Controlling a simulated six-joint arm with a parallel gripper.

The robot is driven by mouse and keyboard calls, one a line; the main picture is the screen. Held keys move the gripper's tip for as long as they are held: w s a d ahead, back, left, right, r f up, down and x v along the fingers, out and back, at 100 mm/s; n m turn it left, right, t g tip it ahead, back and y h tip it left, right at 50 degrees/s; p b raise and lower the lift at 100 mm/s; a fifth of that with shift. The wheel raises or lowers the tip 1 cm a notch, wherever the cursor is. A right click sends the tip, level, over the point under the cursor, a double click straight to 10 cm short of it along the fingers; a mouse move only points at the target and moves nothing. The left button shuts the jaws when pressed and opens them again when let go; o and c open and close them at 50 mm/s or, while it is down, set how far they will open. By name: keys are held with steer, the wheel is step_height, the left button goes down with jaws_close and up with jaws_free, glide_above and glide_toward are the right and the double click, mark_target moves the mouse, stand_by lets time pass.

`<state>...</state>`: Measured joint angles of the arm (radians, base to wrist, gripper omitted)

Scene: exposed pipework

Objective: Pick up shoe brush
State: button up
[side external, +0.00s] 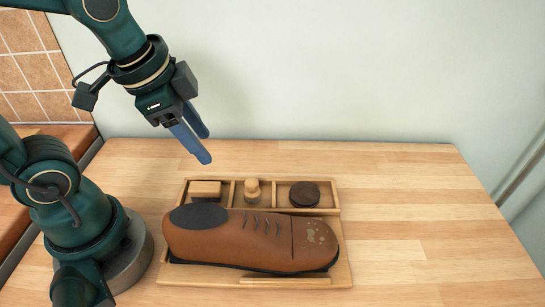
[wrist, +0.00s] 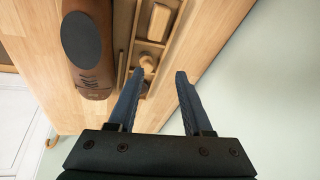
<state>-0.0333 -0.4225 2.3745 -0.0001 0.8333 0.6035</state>
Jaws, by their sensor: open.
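A wooden tray (side external: 343,275) on the table holds a brown shoe and a back row of three compartments. A pale wooden block (side external: 205,188), which looks like the shoe brush, lies in the left compartment; its underside is hidden. It also shows at the top of the wrist view (wrist: 160,20). My gripper (side external: 205,146) is open and empty, above the back row and apart from everything. In the wrist view its blue fingers (wrist: 159,72) point toward the row, with the block beyond the tips.
A small knobbed wooden piece (side external: 253,190) stands in the middle compartment, and a dark round tin (side external: 304,194) is in the right one. The brown shoe (side external: 250,238) fills the tray's front. A pale wall (side external: 340,70) rises behind. The table's right side is clear.

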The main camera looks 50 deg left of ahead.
mark_target(210, 185)
steer(key=f+g, duration=0.1)
steer(key=f, duration=0.1)
steer(key=a+f+m+g, duration=0.1)
steer(key=f, duration=0.1)
steer(key=w+f+m+g, duration=0.1)
steer(key=f, duration=0.1)
steer(key=shift+w+a+f+g, duration=0.1)
steer(key=shift+a+f+g, duration=0.05)
steer(key=shift+f+g, duration=0.2)
steer(key=shift+f, duration=2.95)
jaws_close()
